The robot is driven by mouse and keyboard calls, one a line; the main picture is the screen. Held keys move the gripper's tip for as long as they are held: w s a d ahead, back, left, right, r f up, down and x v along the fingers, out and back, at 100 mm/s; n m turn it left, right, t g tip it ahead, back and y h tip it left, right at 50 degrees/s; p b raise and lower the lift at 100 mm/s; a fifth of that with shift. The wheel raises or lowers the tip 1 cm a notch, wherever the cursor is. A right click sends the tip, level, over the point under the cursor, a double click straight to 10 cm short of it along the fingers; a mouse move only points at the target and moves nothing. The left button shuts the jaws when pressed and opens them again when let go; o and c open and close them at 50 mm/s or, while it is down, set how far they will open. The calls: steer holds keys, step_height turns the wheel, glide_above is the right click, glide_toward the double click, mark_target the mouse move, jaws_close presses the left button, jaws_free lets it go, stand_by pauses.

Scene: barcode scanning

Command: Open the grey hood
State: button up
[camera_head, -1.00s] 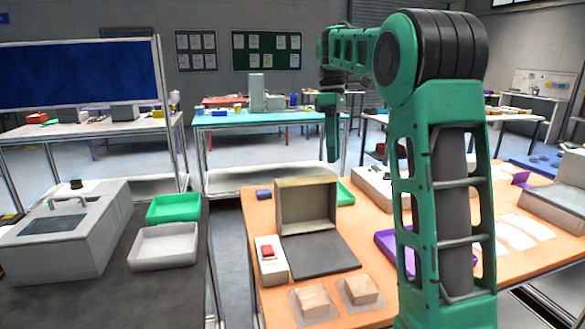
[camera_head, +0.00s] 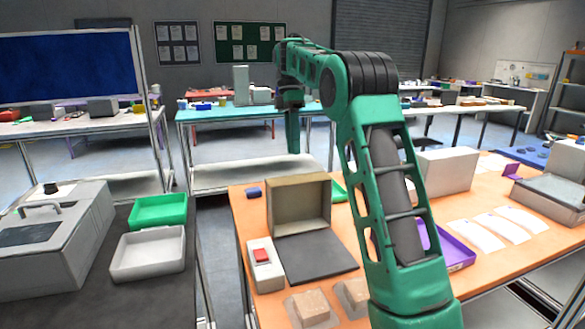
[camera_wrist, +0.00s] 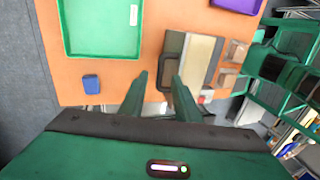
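The grey-olive box-like hood (camera_head: 299,203) stands tipped up at the back of a dark grey plate (camera_head: 315,255) on the orange table, its hollow inside facing the head camera. In the wrist view the hood (camera_wrist: 173,45) lies just beyond my fingers, with a dark handle-like loop near the right fingertip. My gripper (camera_wrist: 159,80) is open, with a clear gap between its fingers and nothing seen held. In the head view my gripper (camera_head: 293,150) points down, appearing just above the hood's upper edge. Whether a finger touches the loop, I cannot tell.
A white box with a red button (camera_head: 262,258) sits left of the plate. Wooden blocks (camera_head: 311,306) lie in front. A green tray (camera_wrist: 100,25) and a blue block (camera_wrist: 91,83) are near the gripper. A white box (camera_head: 447,168) and purple tray (camera_head: 460,253) stand right.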

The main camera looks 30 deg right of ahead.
steer(key=x, duration=0.6)
steer(key=shift+f, duration=0.3)
steer(key=shift+s, duration=0.1)
jaws_close()
